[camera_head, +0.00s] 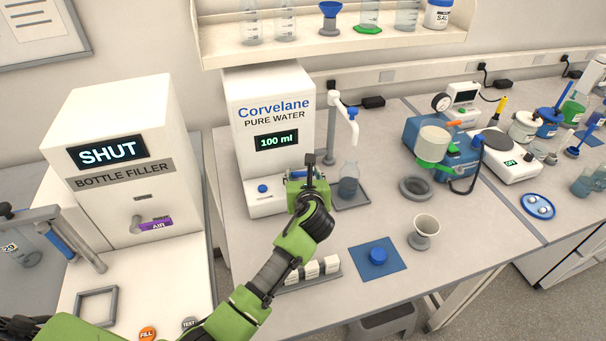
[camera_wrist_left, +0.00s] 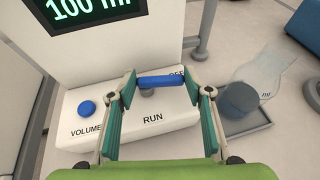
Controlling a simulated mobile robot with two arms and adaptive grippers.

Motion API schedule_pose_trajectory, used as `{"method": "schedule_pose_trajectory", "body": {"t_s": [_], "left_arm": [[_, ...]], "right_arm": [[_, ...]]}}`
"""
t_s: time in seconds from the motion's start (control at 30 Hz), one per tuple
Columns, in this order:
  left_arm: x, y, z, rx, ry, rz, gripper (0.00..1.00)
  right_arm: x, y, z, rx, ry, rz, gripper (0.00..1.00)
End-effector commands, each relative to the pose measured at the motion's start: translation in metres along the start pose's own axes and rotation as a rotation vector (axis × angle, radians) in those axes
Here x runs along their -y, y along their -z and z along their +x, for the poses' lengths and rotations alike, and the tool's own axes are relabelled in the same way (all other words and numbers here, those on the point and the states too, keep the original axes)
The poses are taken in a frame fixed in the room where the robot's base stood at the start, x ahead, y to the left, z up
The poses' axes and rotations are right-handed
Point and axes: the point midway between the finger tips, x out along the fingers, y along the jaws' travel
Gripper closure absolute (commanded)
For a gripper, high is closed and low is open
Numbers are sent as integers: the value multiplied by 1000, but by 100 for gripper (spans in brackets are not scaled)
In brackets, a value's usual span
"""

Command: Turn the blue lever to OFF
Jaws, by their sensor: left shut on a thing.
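The white Corvelane pure water dispenser (camera_head: 270,105) stands on the bench, its display reading "100 ml". In the left wrist view the blue lever (camera_wrist_left: 160,80) sits on the low white base, with the RUN label in front of it and the partly covered OFF label at its far right. My left gripper (camera_head: 309,182) is shut on the blue lever; its fingertips (camera_wrist_left: 161,84) hold the lever's two ends. My right gripper is not in view.
A blue VOLUME knob (camera_wrist_left: 87,107) is left of the lever. A flask (camera_head: 348,182) with dark liquid stands under the spout (camera_head: 350,115), right of my gripper. The bottle filler (camera_head: 115,150) is at left.

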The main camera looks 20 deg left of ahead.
Motion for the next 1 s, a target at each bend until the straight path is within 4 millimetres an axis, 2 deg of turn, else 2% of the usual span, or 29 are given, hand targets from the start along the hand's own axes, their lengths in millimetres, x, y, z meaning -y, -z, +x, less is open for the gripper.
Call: {"method": "schedule_pose_trajectory", "body": {"t_s": [0.13, 0.33, 0.7, 0.73, 0.77, 1.0], "left_arm": [[3, -1, 2, -6, -85, -34, 75], [3, 0, 5, -4, -189, -78, 75], [2, -1, 5, -1, -210, -88, 75], [2, -1, 5, -1, -210, -88, 46], [2, -1, 5, -1, -210, -88, 38], [2, -2, 5, 0, -209, -87, 37]], "right_arm": [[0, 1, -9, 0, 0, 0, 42], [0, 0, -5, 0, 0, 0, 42], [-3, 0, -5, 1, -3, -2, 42], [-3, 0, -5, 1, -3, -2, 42], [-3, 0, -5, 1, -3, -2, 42], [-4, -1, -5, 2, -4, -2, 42]]}}
